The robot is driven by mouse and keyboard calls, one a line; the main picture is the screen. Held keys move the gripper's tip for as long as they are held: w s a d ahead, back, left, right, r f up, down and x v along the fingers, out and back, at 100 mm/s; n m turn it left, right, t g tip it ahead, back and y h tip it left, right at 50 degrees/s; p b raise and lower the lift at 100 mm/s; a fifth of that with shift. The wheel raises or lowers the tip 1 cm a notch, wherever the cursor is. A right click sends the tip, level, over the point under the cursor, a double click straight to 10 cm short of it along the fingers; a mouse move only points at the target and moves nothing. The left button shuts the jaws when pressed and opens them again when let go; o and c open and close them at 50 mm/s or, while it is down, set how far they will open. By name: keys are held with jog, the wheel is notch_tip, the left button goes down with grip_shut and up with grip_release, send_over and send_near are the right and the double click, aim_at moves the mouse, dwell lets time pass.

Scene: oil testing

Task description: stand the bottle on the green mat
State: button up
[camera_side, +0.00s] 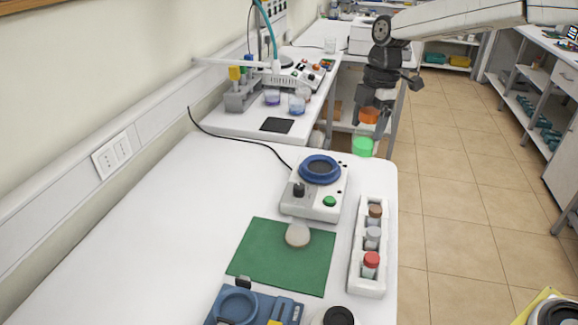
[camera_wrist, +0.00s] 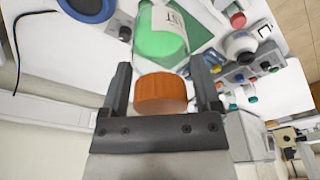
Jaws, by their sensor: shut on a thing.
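The bottle has an orange cap and green liquid (camera_side: 362,147). In the side view it hangs upright from my gripper (camera_side: 368,110), in the air past the far right corner of the white table. In the wrist view the fingers of my gripper (camera_wrist: 161,80) stand on both sides of the orange cap (camera_wrist: 161,94), shut on it. The bottle's clear body with a pale label (camera_wrist: 168,20) shows beyond the cap. The green mat (camera_side: 265,267) lies flat on the table, well below and left of the bottle in the side view. A small round beige object (camera_side: 297,236) shows at its far edge.
A white device with a blue ring (camera_side: 320,169) stands just beyond the mat. A white rack (camera_side: 376,285) with several capped vials stands right of it. A blue device (camera_side: 270,307) is at the near side. The mat's middle is clear.

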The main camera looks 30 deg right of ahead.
jog(key=shift+a, duration=0.1)
jog(key=s+a+f, duration=0.2)
jog(key=s+a, duration=0.4)
jog(key=a, duration=0.4)
jog(key=s+a+f, duration=0.3)
jog(key=s+a, duration=0.4)
jog(key=a, duration=0.3)
jog(key=shift+a+f, duration=0.3)
jog(key=shift+w, duration=0.1)
jog(key=w+a+f, duration=0.6)
jog(key=w+f, duration=0.3)
jog(key=w, duration=0.3)
jog(key=shift+a+f, duration=0.15)
